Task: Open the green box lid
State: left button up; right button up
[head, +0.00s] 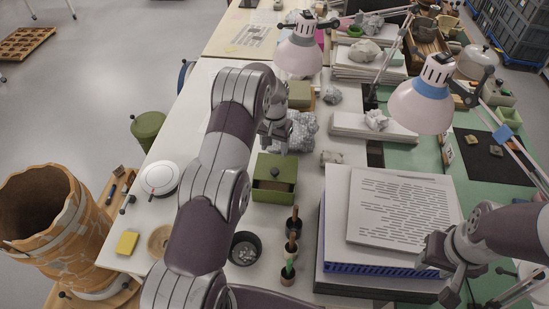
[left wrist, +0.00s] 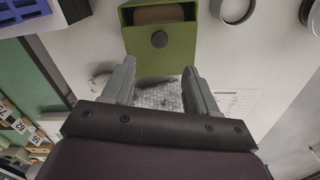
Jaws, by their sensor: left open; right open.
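The green box (head: 274,190) stands on the white table in the middle of the head view, with a dark round knob (head: 275,172). In the left wrist view the green box (left wrist: 160,58) is at the top, its knob in front of a brownish recess in its upper face. I cannot tell how the lid sits. My left gripper (head: 276,146) is open and empty, just behind the box in the head view. Its spread fingers (left wrist: 159,72) point towards the box without visibly holding it. My right gripper (head: 448,268) is open, far right over the paper stack's edge.
Bubble wrap (head: 300,130) lies behind the box. A dark bowl (head: 245,248) and several wooden-handled tools in dark holders (head: 292,243) stand in front. A paper stack (head: 340,215) is to the right. Two lamps (head: 424,104) overhang the table. A white dish (head: 160,178) lies left.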

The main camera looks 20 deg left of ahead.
aim_at(275, 171)
pick_arm(q)
notch_tip(275, 171, down, 10)
jog(key=p, duration=0.3)
jog(key=shift+w+f, duration=0.1)
jog(key=shift+f, duration=0.5)
